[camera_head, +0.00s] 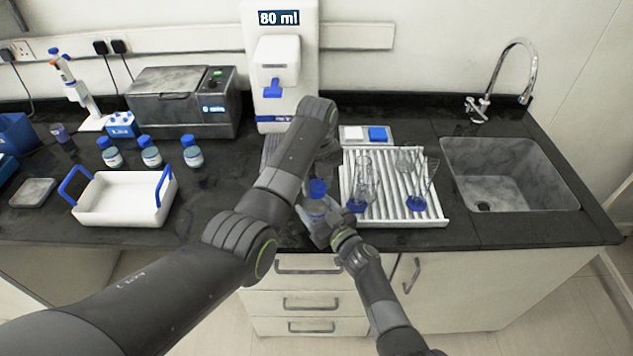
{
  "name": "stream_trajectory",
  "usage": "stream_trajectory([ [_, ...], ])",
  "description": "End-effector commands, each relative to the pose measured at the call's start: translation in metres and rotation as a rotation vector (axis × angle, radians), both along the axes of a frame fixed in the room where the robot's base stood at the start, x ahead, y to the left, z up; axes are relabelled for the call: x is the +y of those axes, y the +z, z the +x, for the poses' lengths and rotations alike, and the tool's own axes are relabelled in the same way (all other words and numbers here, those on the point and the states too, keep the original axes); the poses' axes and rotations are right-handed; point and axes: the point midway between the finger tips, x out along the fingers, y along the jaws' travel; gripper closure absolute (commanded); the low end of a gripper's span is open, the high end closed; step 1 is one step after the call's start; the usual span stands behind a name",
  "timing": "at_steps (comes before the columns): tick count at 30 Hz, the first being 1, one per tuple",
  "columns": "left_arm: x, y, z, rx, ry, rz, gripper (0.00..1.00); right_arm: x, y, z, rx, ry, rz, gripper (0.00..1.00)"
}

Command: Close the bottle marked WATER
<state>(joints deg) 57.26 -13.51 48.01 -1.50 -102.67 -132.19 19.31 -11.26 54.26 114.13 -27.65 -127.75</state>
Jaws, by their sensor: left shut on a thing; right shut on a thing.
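A bottle (315,207) with a pale body stands in the front middle of the counter, with a blue cap (317,187) at its top. Its label is too small to read, so I cannot confirm the word WATER. My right gripper (327,222) comes from the front and is shut on the bottle's body. My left arm reaches over from the left and bends down, and its gripper (320,174) is shut at the blue cap above the bottle. The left fingers are mostly hidden by my arm. I cannot tell whether the cap is seated on the neck.
A white drying rack (432,215) with glassware is close on the right, with a sink (515,175) beyond. A white dispenser (285,60) stands behind. Several blue-capped bottles (151,153) and a white tray (120,200) are at the left. The counter's front edge is close.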

Motion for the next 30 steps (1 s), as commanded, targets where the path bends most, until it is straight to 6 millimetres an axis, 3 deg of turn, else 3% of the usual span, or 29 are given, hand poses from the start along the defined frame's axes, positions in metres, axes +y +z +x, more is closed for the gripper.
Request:
stream_trajectory([
  [12, 0.0001, 0.0009, 0.0013, -0.005, -0.599, 0.001, 0.82, -0.0006, -0.001, -0.0005, 0.002, 0.0, -0.001, 1.0],
  [25, 0.0001, 0.0009, 0.0014, -0.005, -0.679, 0.002, 0.82, -0.0005, -0.0012, -0.0006, 0.002, 0.0, -0.001, 1.0],
  [26, 0.0001, 0.0009, 0.0014, -0.005, -0.679, 0.002, 0.58, -0.0005, -0.0012, -0.0006, 0.002, 0.0, -0.001, 1.0],
  [30, 0.0, 0.0006, 0.0011, -0.005, -0.678, 0.001, 0.4, -0.0004, -0.0012, -0.0007, 0.002, 0.0, -0.001, 1.0],
])
